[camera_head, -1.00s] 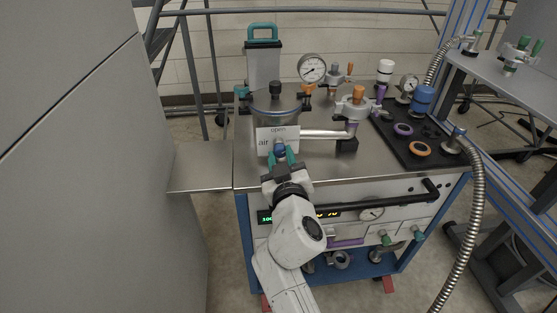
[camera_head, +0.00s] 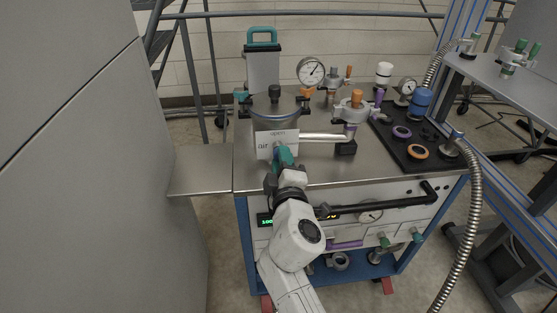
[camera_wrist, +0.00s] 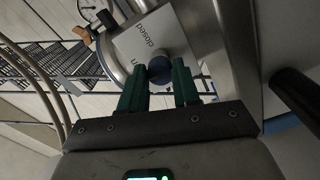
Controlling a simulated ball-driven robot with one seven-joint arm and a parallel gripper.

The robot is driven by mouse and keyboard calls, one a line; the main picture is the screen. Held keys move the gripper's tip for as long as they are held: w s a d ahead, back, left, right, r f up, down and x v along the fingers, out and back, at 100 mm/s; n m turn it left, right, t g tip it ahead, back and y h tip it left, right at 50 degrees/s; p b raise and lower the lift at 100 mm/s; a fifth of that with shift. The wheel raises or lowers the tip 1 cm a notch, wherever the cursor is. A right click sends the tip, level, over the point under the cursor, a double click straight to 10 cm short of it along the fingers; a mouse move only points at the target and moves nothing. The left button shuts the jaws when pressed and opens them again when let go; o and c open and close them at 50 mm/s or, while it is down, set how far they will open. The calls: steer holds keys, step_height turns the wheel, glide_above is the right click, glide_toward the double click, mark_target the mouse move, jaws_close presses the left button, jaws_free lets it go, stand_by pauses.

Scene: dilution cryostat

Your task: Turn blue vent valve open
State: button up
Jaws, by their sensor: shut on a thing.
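The blue vent valve knob (camera_wrist: 159,71) sits at the front of a white label plate (camera_wrist: 150,42), which reads "closed" in the wrist view. In the head view the same plate (camera_head: 264,143) shows "open" and "air" on the front of a metal vessel (camera_head: 274,112). My gripper (camera_wrist: 159,78), with green fingers, is shut on the knob, one finger on each side. In the head view my gripper (camera_head: 284,157) looks rolled and hides most of the knob.
The vessel stands on a steel cart top (camera_head: 220,170). A dial gauge (camera_head: 311,71) is behind it, and an orange-topped valve (camera_head: 356,100) is to the right. A black handle bar (camera_head: 390,202) runs along the cart front. A grey wall (camera_head: 80,160) is close on the left.

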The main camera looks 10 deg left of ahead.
steer(key=shift+s+a+n, duration=0.2)
steer(key=shift+a+n, duration=0.2)
steer(key=shift+n, duration=0.4)
steer(key=shift+f, duration=0.1)
steer(key=o, duration=0.8)
steer(key=shift+a, duration=0.2)
steer(key=shift+o, duration=1.3)
steer(key=shift+d, duration=0.15)
steer(key=shift+w+d, duration=0.1)
steer(key=shift+d, duration=0.05)
steer(key=p+v, duration=0.2)
steer(key=v, duration=0.8)
steer(key=shift+s, duration=0.35)
